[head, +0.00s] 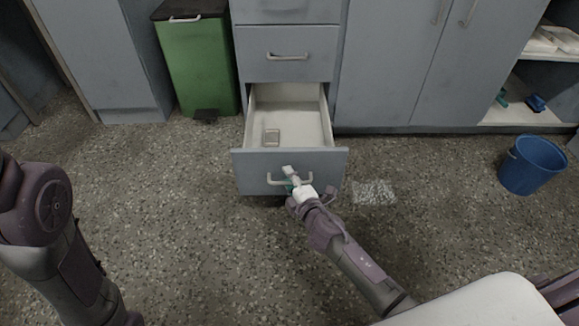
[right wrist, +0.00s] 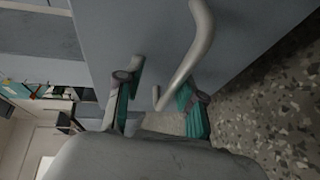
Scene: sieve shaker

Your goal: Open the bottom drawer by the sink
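The bottom drawer (head: 290,170) of the grey-blue unit is pulled well out in the head view, and its white inside shows. Its pale bar handle (head: 277,182) is on the front panel and shows large in the right wrist view (right wrist: 194,55). My right gripper (head: 297,182) is at the right part of this handle. In the right wrist view its teal-padded fingers (right wrist: 160,105) are apart, with the handle's bar reaching between them and gaps beside it. My left arm stands at the lower left of the head view; its gripper is out of the picture.
A small rectangular object (head: 271,137) lies in the drawer. A shut drawer (head: 286,70) is above. A green pedal bin (head: 200,65) stands to the left, cupboard doors (head: 400,75) and a blue bucket (head: 532,165) to the right. The speckled floor before the drawer is mostly clear.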

